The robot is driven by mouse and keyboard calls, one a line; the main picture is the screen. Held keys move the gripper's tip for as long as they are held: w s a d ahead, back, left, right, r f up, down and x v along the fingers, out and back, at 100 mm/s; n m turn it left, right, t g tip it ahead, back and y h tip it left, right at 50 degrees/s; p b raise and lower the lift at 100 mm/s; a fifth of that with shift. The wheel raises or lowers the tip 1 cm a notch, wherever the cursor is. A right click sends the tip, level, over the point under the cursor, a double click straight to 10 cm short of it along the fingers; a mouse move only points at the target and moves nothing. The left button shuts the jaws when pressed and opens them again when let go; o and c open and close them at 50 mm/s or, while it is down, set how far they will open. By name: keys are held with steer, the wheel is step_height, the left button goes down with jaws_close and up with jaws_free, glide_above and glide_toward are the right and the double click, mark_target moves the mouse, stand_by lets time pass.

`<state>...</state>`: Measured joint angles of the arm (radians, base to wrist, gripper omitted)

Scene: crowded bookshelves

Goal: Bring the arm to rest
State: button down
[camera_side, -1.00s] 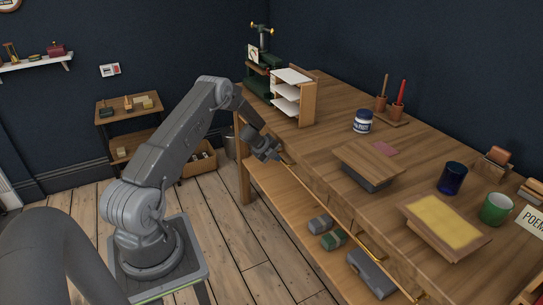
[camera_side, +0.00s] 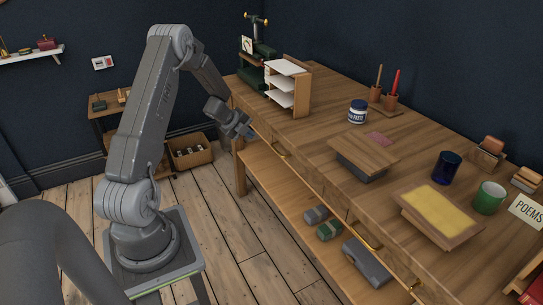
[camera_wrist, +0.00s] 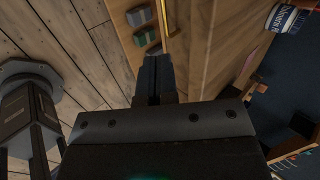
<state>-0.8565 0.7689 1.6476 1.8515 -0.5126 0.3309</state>
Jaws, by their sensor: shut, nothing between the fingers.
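My arm is folded up with its elbow high in the side view. My gripper (camera_side: 249,132) hangs just off the front edge of the wooden workbench (camera_side: 313,130), near its left end, and touches nothing that I can see. In the wrist view my gripper (camera_wrist: 158,63) has its fingers together with nothing between them, above the floor and the bench's front edge.
On the bench stand a white-shelved rack (camera_side: 287,85), a paste jar (camera_side: 357,112), a wooden press board (camera_side: 365,155), a blue cup (camera_side: 446,168) and a green mug (camera_side: 489,198). The floor (camera_side: 235,245) before the bench is clear.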

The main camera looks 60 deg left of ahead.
steer(key=w+d+r+n+t+y, duration=0.1)
steer(key=w+d+r+n+y, duration=0.15)
steer(key=r, duration=0.35)
steer(key=w+d+r+n+y, duration=0.1)
steer(key=w+d+r+n, duration=0.1)
steer(key=d+r, duration=0.35)
steer(key=s+d+r+n+y, duration=0.25)
steer(key=d+r+n, duration=0.25)
steer(key=d+r, duration=0.4)
steer(key=s+d+r+n+g+h, duration=0.1)
steer(key=s+d+n+g+h, duration=0.1)
steer(key=s+d, duration=0.8)
steer(key=s+d+r+n+g+h, duration=0.1)
steer(key=s+d+n+h, duration=0.3)
steer(key=s+d, duration=0.7)
steer(key=shift+d+r+n+g+h, duration=0.3)
steer(key=shift+d+r+n+g, duration=0.1)
steer(key=shift+d+r+n, duration=0.5)
steer(key=shift+f, duration=0.1)
